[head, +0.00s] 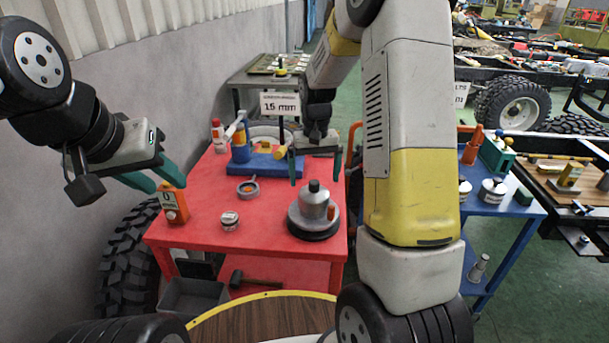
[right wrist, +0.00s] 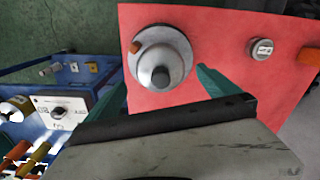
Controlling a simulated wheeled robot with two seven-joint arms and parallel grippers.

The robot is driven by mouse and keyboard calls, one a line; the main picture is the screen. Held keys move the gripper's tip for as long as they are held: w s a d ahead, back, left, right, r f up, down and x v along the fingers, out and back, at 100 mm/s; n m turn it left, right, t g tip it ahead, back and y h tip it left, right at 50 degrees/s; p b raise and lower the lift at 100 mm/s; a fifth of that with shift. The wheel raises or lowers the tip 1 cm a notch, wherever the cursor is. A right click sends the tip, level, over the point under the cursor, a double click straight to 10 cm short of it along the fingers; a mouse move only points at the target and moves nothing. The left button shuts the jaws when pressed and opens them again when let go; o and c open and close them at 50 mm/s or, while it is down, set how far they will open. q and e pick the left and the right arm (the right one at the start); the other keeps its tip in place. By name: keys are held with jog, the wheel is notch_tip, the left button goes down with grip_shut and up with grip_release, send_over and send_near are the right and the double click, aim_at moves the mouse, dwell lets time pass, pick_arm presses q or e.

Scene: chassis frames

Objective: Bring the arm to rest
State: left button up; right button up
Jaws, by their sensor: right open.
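My right gripper (head: 315,167) hangs over the red table in the head view, its two teal fingers spread apart with nothing between them. It is behind the grey metal pot (head: 312,205) and to the right of the blue block fixture (head: 262,163). In the right wrist view my right gripper (right wrist: 163,88) also shows open, with the grey pot (right wrist: 165,62) on the table beyond its fingers. My left gripper (head: 153,178) is at the left, near the orange box marked 0 (head: 173,205). Its teal fingers are apart and I see nothing held.
The red table (head: 195,250) also carries a small round tin (head: 229,220) and a grey ring (head: 248,188). A blue cart (head: 515,207) with bottles and tools stands to the right. A grey wall (head: 150,90) is close on the left. A 15 mm sign (head: 280,104) stands behind.

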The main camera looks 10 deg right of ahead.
jog(key=shift+r, duration=0.35)
jog(key=s+a+r+t+y, duration=0.1)
jog(key=s+r+t, duration=0.2)
jog(key=s+r, duration=0.6)
jog(key=s+a+r+t+y, duration=0.1)
jog(key=s+r+t, duration=0.2)
jog(key=s+r, duration=0.6)
jog(key=s, duration=0.5)
jog(key=shift+s+r+n, duration=0.15)
jog(key=shift+s+n, duration=0.25)
jog(key=shift+a, duration=0.1)
